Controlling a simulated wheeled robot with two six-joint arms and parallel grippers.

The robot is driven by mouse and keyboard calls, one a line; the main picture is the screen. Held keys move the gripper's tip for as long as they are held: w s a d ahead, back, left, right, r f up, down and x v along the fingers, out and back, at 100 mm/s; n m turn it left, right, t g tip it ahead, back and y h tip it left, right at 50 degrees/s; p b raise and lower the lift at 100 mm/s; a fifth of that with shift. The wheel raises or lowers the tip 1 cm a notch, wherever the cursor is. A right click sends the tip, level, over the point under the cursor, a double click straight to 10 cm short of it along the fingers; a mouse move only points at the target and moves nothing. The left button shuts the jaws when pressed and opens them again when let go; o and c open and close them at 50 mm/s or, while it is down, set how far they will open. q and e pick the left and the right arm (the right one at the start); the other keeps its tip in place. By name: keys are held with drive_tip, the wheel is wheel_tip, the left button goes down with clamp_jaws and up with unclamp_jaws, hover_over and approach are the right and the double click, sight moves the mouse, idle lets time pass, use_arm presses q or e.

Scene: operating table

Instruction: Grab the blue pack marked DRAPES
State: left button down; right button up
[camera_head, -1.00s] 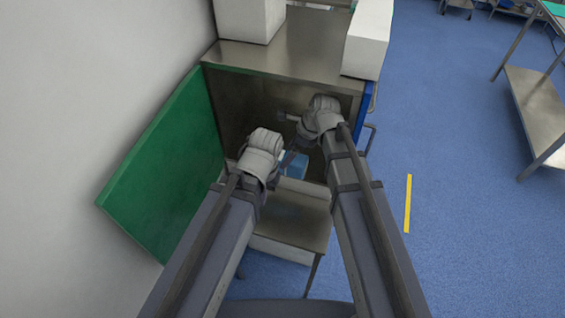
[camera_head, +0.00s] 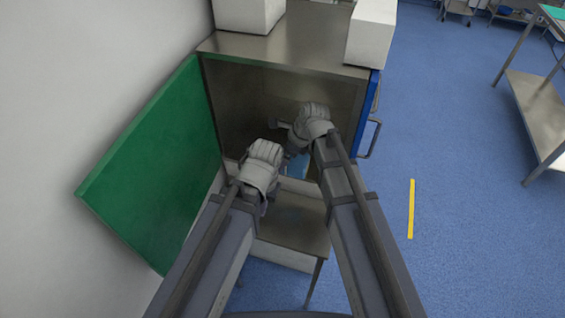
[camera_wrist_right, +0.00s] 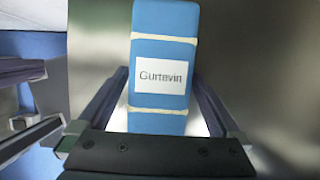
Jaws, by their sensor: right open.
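A blue pack (camera_wrist_right: 165,25) with pale bands lies ahead of my right gripper (camera_wrist_right: 160,105) in the right wrist view. Its white label reads something like "Gurtevin"; I see no word DRAPES. My right gripper is open, with one finger on each side of the pack; contact is unclear. In the head view a small part of the blue pack (camera_head: 297,166) shows between my arms, mostly hidden. My left gripper (camera_head: 284,150) is beside the right one at the cabinet opening; its jaws are too dark to read.
The metal cabinet (camera_head: 290,45) stands open, its green door (camera_head: 160,165) swung left near the wall. White boxes (camera_head: 371,32) sit on top. A low metal table (camera_head: 300,225) stands below the arms. Blue floor at right is free, up to a shelf trolley (camera_head: 540,105).

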drive_tip(key=c, duration=1.6)
